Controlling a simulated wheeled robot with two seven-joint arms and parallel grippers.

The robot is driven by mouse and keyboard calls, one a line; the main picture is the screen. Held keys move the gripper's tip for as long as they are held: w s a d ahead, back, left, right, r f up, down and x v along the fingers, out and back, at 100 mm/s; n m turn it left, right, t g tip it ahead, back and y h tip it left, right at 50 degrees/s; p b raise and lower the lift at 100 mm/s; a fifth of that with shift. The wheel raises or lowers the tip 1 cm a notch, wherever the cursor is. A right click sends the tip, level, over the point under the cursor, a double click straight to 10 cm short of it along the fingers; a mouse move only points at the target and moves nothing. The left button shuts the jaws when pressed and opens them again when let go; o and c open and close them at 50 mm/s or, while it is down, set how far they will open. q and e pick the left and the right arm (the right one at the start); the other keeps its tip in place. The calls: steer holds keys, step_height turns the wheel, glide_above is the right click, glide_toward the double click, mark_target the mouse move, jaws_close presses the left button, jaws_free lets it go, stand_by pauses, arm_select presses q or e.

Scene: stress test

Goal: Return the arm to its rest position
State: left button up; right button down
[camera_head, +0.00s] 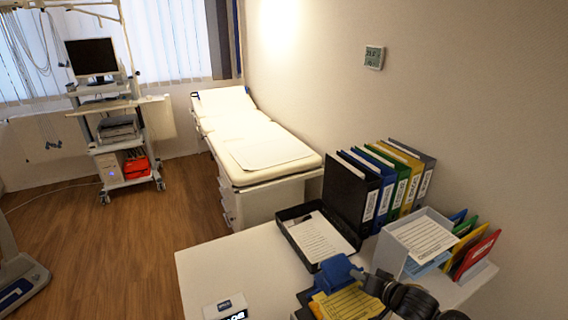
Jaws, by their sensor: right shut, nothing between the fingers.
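My right arm comes in from the lower right over the desk (235,262), dark and jointed. Its gripper (374,281) is shut and empty at the left end of the arm. It shows small and dark, just right of a blue object (338,273) and above a yellow sheet (347,303). I cannot tell whether it touches either of them. The arm hides part of the desk's front right. My left arm and gripper are not in view.
A black tray with paper (316,238), several upright binders (349,188), a white paper holder (420,236) and coloured folders (476,254) crowd the desk's right side. The desk's left part is mostly clear. An exam couch (262,152) and equipment cart (118,132) stand behind.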

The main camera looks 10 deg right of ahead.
steer(key=s+a+f+n+g+h, duration=0.2)
steer(key=s+f+n+g, duration=0.15)
steer(key=s, duration=1.25)
steer(key=s+a+f+n+g+h, duration=0.25)
steer(key=s+g, duration=0.25)
steer(key=s, duration=1.1)
step_height(320, 180, down, 27)
steer(key=g+b, duration=0.1)
steer(key=b, duration=0.3)
steer(key=s+d+f+g+b, duration=0.1)
steer(key=s+d+f+b, duration=0.2)
steer(key=s+f, duration=1.5)
step_height(320, 180, down, 3)
steer(key=shift+d+f, duration=0.1)
steer(key=shift+d, duration=0.1)
steer(key=shift+w+g+h, duration=0.15)
steer(key=shift+g+h, duration=0.1)
